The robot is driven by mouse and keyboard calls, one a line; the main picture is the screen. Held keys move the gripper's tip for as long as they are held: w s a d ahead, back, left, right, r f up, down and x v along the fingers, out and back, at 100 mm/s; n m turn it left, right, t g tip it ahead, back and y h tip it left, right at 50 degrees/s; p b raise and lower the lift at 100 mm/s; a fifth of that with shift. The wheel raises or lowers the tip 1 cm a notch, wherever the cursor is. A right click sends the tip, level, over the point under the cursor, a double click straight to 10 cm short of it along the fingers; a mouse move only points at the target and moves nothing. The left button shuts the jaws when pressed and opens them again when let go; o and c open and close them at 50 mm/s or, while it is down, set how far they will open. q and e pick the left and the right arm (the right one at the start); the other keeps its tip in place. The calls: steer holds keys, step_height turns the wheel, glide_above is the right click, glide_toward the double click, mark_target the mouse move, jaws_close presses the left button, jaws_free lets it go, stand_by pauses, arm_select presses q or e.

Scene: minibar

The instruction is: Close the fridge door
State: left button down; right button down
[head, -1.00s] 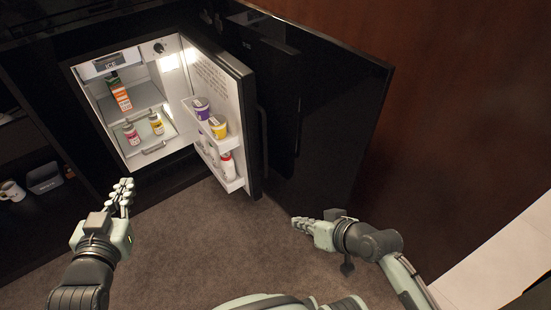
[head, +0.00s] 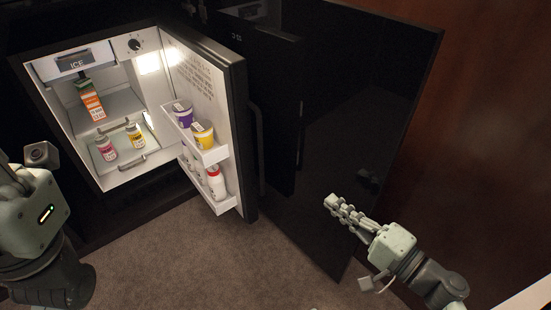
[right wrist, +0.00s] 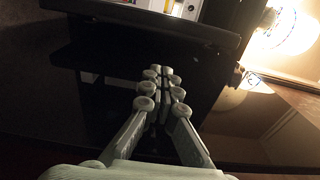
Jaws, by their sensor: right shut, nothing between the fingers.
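The fridge (head: 58,113) stands open with its inside lit. Its door (head: 236,130) is swung out to the right, with a dark outer face and white inner shelves holding a purple tub, a yellow tub and a bottle with a red cap. My right gripper (head: 335,206) is shut and empty, to the right of the door and apart from it, in front of the black cabinet panel. In the right wrist view the shut fingers (right wrist: 160,75) point towards a dark door edge (right wrist: 150,17). My left arm shows at the left edge; its fingers are not clearly seen.
A large black cabinet panel (head: 370,110) stands open to the right of the fridge door. A brown wall (head: 490,140) is beyond it. The carpet (head: 200,260) in front of the fridge is clear. A carton and two small bottles stand inside the fridge.

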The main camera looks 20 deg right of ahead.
steer(key=p+x, duration=0.2)
steer(key=x, duration=1.6)
steer(key=shift+w+a, duration=0.2)
steer(key=shift+w, duration=0.15)
steer(key=shift+a, duration=0.2)
